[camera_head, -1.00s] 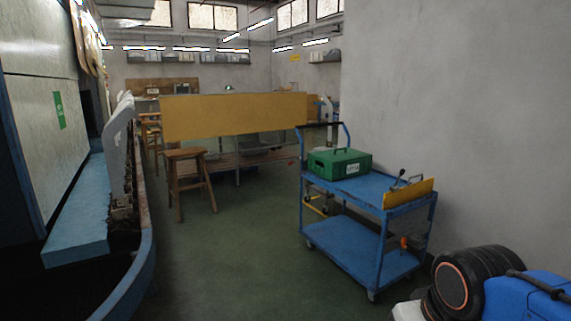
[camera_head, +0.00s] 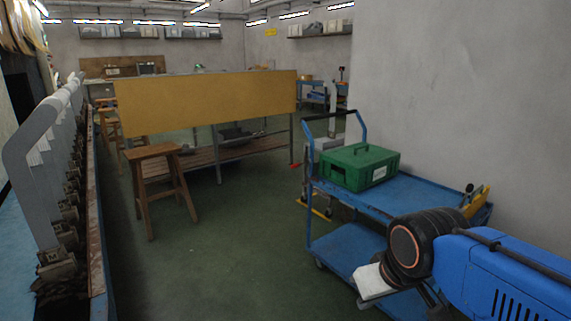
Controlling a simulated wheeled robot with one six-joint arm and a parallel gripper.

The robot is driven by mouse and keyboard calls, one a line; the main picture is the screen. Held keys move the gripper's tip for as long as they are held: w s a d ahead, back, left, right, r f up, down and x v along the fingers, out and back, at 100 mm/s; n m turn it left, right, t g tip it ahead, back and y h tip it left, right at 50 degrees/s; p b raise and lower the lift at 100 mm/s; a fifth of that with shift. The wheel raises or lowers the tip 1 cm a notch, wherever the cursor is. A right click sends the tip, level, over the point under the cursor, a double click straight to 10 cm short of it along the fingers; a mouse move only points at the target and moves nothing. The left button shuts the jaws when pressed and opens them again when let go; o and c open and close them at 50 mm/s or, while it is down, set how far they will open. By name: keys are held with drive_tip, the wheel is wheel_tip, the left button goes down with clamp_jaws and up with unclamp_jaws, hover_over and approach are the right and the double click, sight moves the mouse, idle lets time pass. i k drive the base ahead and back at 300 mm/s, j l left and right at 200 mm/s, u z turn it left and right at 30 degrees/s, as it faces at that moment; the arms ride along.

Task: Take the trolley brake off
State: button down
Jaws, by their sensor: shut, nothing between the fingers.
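The blue two-shelf trolley (camera_head: 345,244) stands right of centre against the grey wall, its upright push handle (camera_head: 335,115) at its left end. A small red-tipped piece (camera_head: 296,165) sticks out left beside the handle post; I cannot tell whether it is the brake lever. A caster (camera_head: 319,264) shows under the near left corner. My blue arm with its black joint is in front of the trolley's right part and hides that end of the lower shelf and its wheels.
A green case (camera_head: 358,168) and a yellow-edged item (camera_head: 476,201) sit on the trolley's top shelf. A wooden stool (camera_head: 154,172) and a yellow-fronted bench (camera_head: 205,103) stand at left. A machine row (camera_head: 50,200) lines the left edge. Green floor between is clear.

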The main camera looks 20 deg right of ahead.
sight(308, 161)
drive_tip(key=i+j, duration=0.15)
drive_tip(key=i, duration=0.5)
drive_tip(key=i+j, duration=0.15)
drive_tip(key=i, duration=0.55)
